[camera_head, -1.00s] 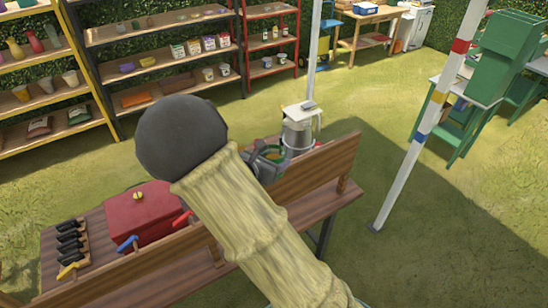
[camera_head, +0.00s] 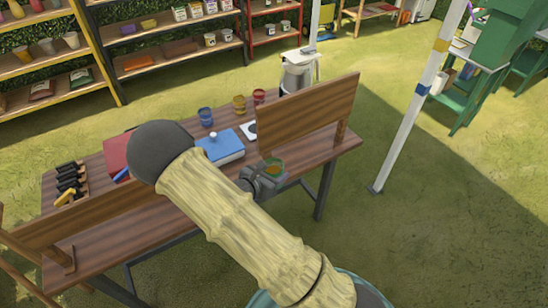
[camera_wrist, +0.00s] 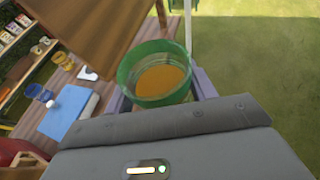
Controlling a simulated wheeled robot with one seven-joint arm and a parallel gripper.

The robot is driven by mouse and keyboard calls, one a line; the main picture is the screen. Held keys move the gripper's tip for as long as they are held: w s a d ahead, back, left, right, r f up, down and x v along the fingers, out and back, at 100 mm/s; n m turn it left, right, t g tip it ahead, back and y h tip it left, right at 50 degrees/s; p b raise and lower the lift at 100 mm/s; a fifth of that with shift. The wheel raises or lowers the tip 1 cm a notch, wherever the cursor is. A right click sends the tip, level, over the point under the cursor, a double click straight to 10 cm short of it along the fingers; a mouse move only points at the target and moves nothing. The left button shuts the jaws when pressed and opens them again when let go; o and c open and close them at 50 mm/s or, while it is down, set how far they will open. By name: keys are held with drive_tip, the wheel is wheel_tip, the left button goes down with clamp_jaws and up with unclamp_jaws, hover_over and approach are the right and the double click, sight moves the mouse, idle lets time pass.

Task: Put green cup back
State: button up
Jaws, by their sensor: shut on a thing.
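The green cup (camera_head: 273,168) has orange contents. It also shows in the wrist view (camera_wrist: 127,72), upright between the jaws. My gripper (camera_head: 262,180) is shut around the cup and holds it near the table's front edge, by the gap between two upright wooden boards. The wooden table (camera_head: 180,207) stands beyond. A blue cup (camera_head: 206,118), a yellow cup (camera_head: 239,105) and a red cup (camera_head: 259,97) stand in a row at its back.
A blue box (camera_head: 221,148) with a white knob lies mid-table. One upright board (camera_head: 308,113) is at right, another (camera_head: 85,213) at left. A red box (camera_head: 116,152) and several black-handled tools (camera_head: 69,178) are at left. A metal pot (camera_head: 296,78) stands behind.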

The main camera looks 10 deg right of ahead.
drive_tip(key=s+f+b, duration=0.2)
drive_tip(key=f+b, duration=0.1)
drive_tip(key=f, duration=0.5)
drive_tip(key=s+d+f+b, duration=0.1)
drive_tip(key=f+b, duration=0.3)
drive_tip(key=f, duration=0.5)
drive_tip(key=s+f+b, duration=0.3)
drive_tip(key=f, duration=0.5)
drive_tip(key=shift+s+d+f+b, duration=0.3)
drive_tip(key=shift+d+f+b, duration=0.05)
drive_tip(key=shift+d+f, duration=0.05)
